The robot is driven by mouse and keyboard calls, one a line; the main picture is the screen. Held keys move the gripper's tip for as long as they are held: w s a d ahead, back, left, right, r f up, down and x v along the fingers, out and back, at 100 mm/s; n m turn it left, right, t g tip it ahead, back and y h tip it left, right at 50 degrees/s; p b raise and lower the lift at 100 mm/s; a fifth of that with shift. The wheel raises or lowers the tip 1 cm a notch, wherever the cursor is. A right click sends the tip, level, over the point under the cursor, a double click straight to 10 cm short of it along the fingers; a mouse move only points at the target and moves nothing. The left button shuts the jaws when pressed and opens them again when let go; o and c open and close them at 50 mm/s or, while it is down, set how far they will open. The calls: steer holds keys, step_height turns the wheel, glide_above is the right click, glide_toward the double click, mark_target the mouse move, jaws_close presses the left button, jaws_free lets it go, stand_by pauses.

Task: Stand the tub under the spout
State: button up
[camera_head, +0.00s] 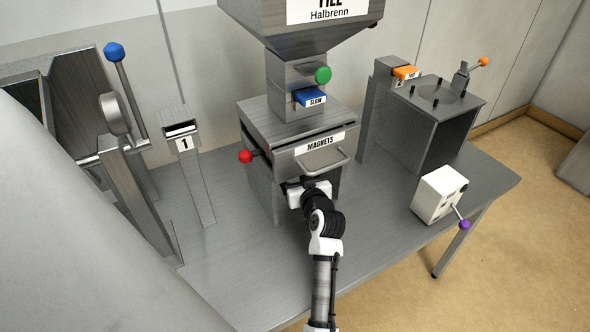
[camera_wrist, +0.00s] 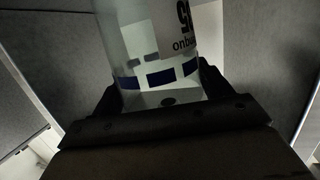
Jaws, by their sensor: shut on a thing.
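My gripper (camera_head: 303,187) is at the front of the grey housing with the MAGNETS label (camera_head: 320,143), low under its drawer handle (camera_head: 324,160). In the wrist view, my gripper (camera_wrist: 158,92) has a dark finger on each side of a pale, see-through tub (camera_wrist: 130,42) and is shut on it. The tub has dark blue blocks round its lower part and a white label with partly cut-off print. Grey walls stand on both sides of it. In the head view the tub is hidden. I cannot make out the spout in either view.
A hopper (camera_head: 305,25) stands above the housing, with a green knob (camera_head: 322,75) and a red knob (camera_head: 245,156). A white box with a purple-tipped lever (camera_head: 438,195) stands at right. A post marked 1 (camera_head: 184,143) is at left. The front bench top (camera_head: 240,262) is clear.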

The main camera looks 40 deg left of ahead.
steer(key=a, duration=0.1)
steer(key=w+a, duration=0.1)
steer(key=shift+w+a+r+p, duration=0.15)
steer(key=shift+w+a+p, duration=0.15)
steer(key=shift+p, duration=0.1)
steer(key=shift+w+a+f+p, duration=0.2)
steer(key=shift+a+f+p, duration=0.1)
steer(key=shift+f, duration=0.45)
steer(key=shift+d+f, duration=0.1)
steer(key=shift+f, duration=0.15)
steer(key=shift+f+b, duration=0.15)
steer(key=shift+b, duration=0.15)
steer(key=o, duration=1)
steer(key=shift+o, duration=0.2)
steer(key=shift+r, duration=0.2)
